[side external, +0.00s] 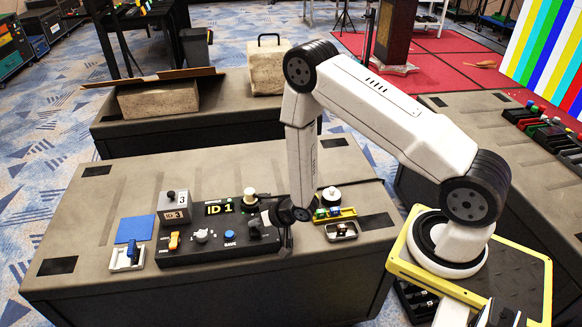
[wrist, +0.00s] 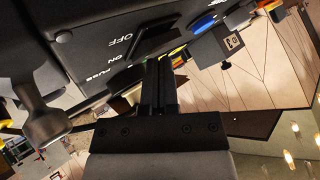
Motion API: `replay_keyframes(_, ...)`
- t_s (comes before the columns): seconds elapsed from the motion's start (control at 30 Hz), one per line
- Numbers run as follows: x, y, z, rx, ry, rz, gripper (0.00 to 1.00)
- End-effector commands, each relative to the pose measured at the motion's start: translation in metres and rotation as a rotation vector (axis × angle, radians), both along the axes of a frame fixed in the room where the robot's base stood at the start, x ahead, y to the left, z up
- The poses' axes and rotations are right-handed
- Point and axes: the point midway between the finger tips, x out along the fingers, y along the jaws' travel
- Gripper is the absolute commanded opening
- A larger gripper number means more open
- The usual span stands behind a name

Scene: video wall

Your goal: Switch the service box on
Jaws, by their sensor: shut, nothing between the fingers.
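The dark service box (wrist: 75,35) fills the upper left of the wrist view, with upside-down OFF, ON and FUSE lettering. A black switch part (wrist: 152,40) stands beside the OFF and ON marks. My gripper (wrist: 160,65) is shut and empty, its fingertips close to that switch part; I cannot tell whether they touch. In the side external view my gripper (side external: 287,248) points down at the right end of the black control panel (side external: 215,247). My wrist hides part of that end, and the switch position is not clear there.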

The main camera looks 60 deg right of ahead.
Motion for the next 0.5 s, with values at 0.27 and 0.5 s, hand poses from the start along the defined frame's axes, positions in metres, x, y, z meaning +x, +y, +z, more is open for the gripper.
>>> replay_keyframes(0.27, 0.0, 0.001, 0.007, 0.0, 0.0, 0.0, 0.0)
replay_keyframes(0.5, -0.001, 0.002, 0.015, 0.0, 0.0, 0.0, 0.0)
